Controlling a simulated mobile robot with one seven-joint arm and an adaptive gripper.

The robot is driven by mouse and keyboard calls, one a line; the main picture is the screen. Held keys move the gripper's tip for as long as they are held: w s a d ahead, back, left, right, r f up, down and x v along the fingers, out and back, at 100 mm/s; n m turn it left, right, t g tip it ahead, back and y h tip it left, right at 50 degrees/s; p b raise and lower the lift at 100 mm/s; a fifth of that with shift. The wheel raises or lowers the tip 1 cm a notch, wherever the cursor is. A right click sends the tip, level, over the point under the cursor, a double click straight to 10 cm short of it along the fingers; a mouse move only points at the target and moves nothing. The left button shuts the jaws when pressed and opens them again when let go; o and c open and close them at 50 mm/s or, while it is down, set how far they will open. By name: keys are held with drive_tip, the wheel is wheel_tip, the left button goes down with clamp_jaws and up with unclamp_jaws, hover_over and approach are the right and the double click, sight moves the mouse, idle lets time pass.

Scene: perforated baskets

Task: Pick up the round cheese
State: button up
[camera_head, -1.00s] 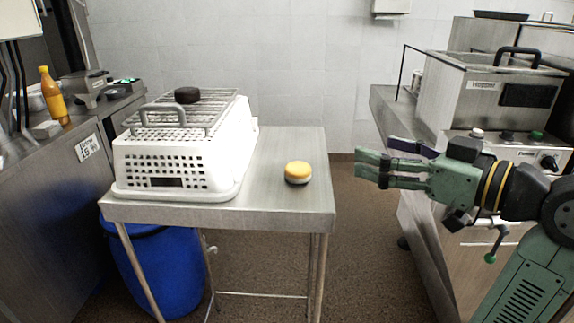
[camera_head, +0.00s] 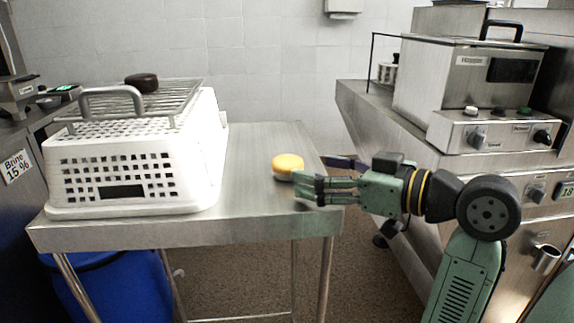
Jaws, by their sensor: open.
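The round cheese (camera_head: 287,165), yellow on top with a paler lower edge, lies on the right part of the steel table (camera_head: 250,205), near its right edge. My gripper (camera_head: 312,178) is open and points left, level with the table's right edge. Its fingertips are just right of and in front of the cheese in the picture. One finger is nearer the camera and the other is farther back. I cannot tell whether either finger touches the cheese. Nothing is held between the fingers.
A white perforated basket (camera_head: 125,195) stands upside down on the table's left, with a wire rack (camera_head: 165,98) and a dark round piece (camera_head: 141,82) on top. A steel machine (camera_head: 470,90) stands on the right counter. A blue barrel (camera_head: 120,290) is below.

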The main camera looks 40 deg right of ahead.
sight(300, 165)
drive_tip(key=x, duration=0.1)
drive_tip(key=p+x, duration=0.1)
drive_tip(key=x, duration=0.3)
drive_tip(key=shift+w+r+p, duration=0.15)
drive_tip(key=shift+r+p, duration=0.1)
drive_tip(key=shift+p, duration=0.05)
drive_tip(key=c, duration=1.3)
drive_tip(key=shift+c, duration=0.2)
